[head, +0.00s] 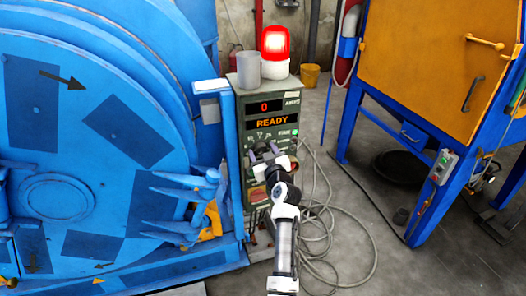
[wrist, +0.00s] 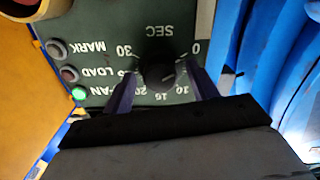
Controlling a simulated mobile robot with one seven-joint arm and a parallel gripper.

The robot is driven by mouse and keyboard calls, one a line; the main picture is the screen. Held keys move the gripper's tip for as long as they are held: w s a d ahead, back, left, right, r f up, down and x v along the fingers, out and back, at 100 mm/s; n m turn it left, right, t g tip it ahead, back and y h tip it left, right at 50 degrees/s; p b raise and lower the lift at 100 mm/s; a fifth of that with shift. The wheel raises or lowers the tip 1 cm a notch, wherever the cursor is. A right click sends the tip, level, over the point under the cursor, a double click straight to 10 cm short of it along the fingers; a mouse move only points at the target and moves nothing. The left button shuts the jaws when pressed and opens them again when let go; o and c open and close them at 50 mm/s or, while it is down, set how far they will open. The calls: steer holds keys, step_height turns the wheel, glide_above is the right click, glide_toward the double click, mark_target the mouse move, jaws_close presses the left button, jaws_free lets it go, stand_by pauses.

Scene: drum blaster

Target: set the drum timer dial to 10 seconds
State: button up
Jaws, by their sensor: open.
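The timer dial (wrist: 158,74) is a dark round knob on the green control box (head: 251,118). In the wrist view the panel appears upside down, with SEC and numbers from 0 to 30 printed around the knob. My gripper (wrist: 162,78) is open, its two purple fingers on either side of the knob; I cannot tell whether they touch it. In the head view my gripper (head: 267,157) is at the lower part of the box front and hides the dial. The knob's pointer setting is not clearly readable. The display (head: 268,115) reads 0 and READY.
A lit green button (wrist: 79,93) and other buttons sit beside the dial. A red beacon (head: 274,42) and grey cup (head: 248,70) stand on the box. The blue drum (head: 60,120) is close at left. Cables (head: 335,250) lie on the floor. An orange-and-blue cabinet (head: 440,60) stands right.

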steer(key=c, duration=1)
steer(key=shift+m, duration=0.3)
steer(key=m, duration=0.2)
steer(key=shift+a+m, duration=0.1)
steer(key=shift+m, duration=0.2)
steer(key=m, duration=0.4)
steer(key=shift+m, duration=0.3)
steer(key=m+p, duration=0.1)
steer(key=m, duration=0.3)
steer(key=shift+m+p, duration=0.75)
steer(key=shift+m, duration=1.25)
